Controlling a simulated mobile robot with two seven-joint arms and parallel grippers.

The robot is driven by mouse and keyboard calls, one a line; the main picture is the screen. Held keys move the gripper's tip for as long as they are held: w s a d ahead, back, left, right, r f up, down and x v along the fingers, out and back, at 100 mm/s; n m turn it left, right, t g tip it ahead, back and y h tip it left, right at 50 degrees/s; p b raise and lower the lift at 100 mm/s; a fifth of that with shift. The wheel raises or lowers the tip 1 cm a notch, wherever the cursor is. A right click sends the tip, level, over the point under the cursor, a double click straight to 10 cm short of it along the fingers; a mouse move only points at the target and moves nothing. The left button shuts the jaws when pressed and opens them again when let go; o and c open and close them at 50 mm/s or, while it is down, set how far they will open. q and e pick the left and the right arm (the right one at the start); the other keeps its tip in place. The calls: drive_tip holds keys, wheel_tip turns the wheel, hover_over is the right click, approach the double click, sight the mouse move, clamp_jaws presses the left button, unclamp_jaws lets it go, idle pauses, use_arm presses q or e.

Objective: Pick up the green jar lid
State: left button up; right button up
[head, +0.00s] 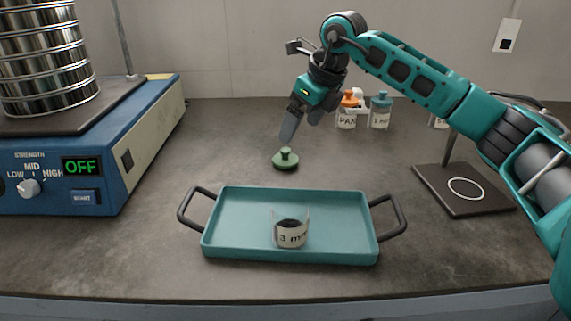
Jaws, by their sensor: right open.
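The green jar lid (286,160) lies on the dark counter behind the tray, knob up. My right gripper (289,138) points down just above the lid, its fingers close to the knob. Its jaws are open and hold nothing; the view is nearly edge-on, so the gap between the fingers is hard to see. I cannot tell whether a finger touches the lid. My left gripper is not in view.
A teal tray (229,252) with black handles holds an open jar marked 3 mm (291,236). A blue sieve shaker (150,139) stands left, showing OFF. Lidded jars (380,112) stand behind right. A dark stand base (437,196) is at right.

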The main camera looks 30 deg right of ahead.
sight(286, 150)
drive_tip(key=x, duration=0.4)
drive_tip(key=shift+b, duration=0.3)
drive_tip(key=x, duration=0.1)
drive_tip(key=b+x, duration=0.1)
drive_tip(key=x, duration=0.3)
drive_tip(key=shift+w+a, duration=0.15)
drive_tip(key=shift+a, duration=0.25)
drive_tip(key=c, duration=1.1)
